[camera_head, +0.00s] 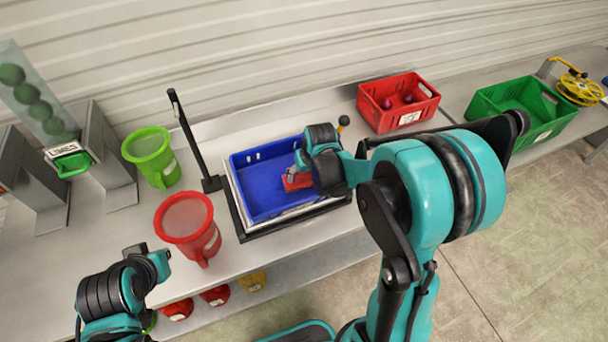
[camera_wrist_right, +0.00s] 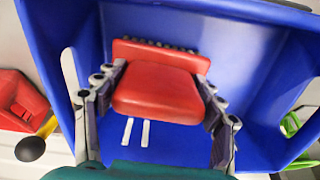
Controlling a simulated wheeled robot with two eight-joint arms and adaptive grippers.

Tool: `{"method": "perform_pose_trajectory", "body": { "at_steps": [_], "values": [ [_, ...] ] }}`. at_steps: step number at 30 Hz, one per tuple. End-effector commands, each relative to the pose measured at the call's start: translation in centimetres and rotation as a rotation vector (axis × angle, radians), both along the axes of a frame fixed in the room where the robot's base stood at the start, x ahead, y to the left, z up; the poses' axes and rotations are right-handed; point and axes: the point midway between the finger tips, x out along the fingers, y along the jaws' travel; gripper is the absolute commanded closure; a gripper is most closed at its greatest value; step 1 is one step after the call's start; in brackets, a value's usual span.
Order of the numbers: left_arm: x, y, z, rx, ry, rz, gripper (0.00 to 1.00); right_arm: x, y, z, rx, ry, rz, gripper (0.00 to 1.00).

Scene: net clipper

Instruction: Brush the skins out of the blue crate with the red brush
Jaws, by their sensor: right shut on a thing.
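The blue crate (camera_head: 262,203) stands open in a pale tray on the table. My right gripper (camera_head: 291,177) reaches down into its right part, shut on the red brush (camera_head: 298,184). In the right wrist view the brush (camera_wrist_right: 160,95) sits between the two fingers, its dark bristles at the far edge, with the crate's blue floor and walls (camera_wrist_right: 255,65) around it. Two short white strips show on the blue near the brush; I cannot tell whether they are slots. I can make out no skins. My left gripper (camera_head: 160,264) is at the lower left, away from the crate; its jaws are unclear.
A black post (camera_head: 189,138) rises at the crate's left rear. A red jug (camera_head: 190,222) and a green jug (camera_head: 152,155) stand to the left. A red crate (camera_head: 385,118) with dark round items is behind right; a green crate (camera_head: 515,128) stands farther right.

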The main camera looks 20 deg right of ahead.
Motion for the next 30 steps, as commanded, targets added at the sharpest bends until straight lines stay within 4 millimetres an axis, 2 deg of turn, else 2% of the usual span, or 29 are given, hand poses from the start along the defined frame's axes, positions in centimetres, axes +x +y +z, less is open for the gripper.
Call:
{"method": "perform_pose_trajectory", "body": {
  "at_steps": [9,17,27,30],
  "values": [
    [0.0,0.0,-0.5,0.000,0.000,0.000,1.00,0.0,2.8,-0.3,0.000,-0.001,0.003,0.54],
    [0.0,0.0,-0.6,0.000,0.000,0.000,1.00,0.0,3.8,-0.2,0.000,-0.001,0.002,0.54],
    [0.0,0.0,-0.8,0.000,0.000,0.000,1.00,-0.2,6.6,-0.1,0.000,-0.001,0.002,0.54],
    [0.0,0.0,-0.8,0.000,0.000,0.000,1.00,-0.2,6.9,-0.1,0.001,-0.001,0.000,0.54]
  ]
}}
